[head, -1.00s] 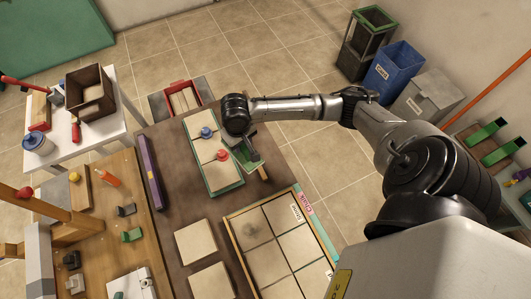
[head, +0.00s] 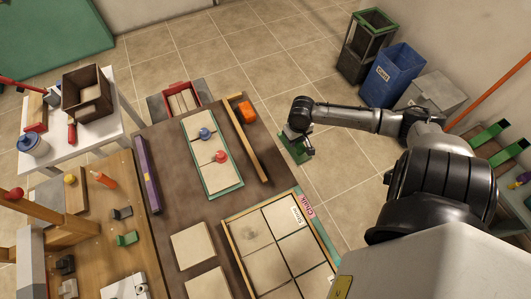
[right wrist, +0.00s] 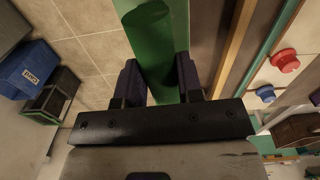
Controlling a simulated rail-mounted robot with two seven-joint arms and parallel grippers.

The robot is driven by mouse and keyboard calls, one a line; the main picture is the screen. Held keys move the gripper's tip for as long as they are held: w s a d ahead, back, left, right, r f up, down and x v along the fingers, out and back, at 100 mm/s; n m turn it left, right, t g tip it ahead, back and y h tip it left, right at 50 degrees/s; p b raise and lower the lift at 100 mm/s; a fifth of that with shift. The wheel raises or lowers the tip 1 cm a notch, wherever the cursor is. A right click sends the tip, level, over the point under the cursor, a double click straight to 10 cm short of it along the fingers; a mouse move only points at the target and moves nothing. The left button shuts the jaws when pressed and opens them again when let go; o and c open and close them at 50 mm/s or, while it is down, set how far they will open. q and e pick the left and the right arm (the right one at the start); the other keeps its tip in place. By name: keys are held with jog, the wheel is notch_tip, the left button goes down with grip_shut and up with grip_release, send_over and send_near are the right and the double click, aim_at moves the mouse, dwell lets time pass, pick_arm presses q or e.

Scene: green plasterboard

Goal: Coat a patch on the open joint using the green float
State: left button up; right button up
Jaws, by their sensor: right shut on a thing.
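My right gripper (head: 298,142) is shut on the green float (head: 294,152), held out past the table's right edge, above the tiled floor. In the right wrist view the float (right wrist: 157,45) runs between the two dark fingers. A wood-framed panel (head: 229,240) of pale boards lies at the table's front right, with seams between the boards and a grey smudge on one. The float is apart from the panel. My left gripper is out of view.
A green-edged board with a blue knob (head: 205,133) and a red knob (head: 221,156) lies mid-table. Bins, one blue (head: 392,74), stand at the back right. Floor around the float is clear.

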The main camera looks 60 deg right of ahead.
jog(key=shift+w, duration=0.1)
jog(key=w+f, duration=0.3)
jog(key=w+a+f, duration=0.1)
jog(key=w+f, duration=0.2)
jog(key=w, duration=0.1)
jog(key=w+a+f+b, duration=0.1)
jog(key=w+f, duration=0.1)
jog(key=w, duration=0.2)
jog(key=shift+w+a+f, duration=0.1)
jog(key=shift+w+f, duration=0.05)
jog(key=shift+f, duration=0.25)
jog(key=shift+f+p, duration=0.55)
jog(key=shift+f, duration=0.35)
jog(key=shift+f, duration=0.15)
jog(key=o, duration=0.8)
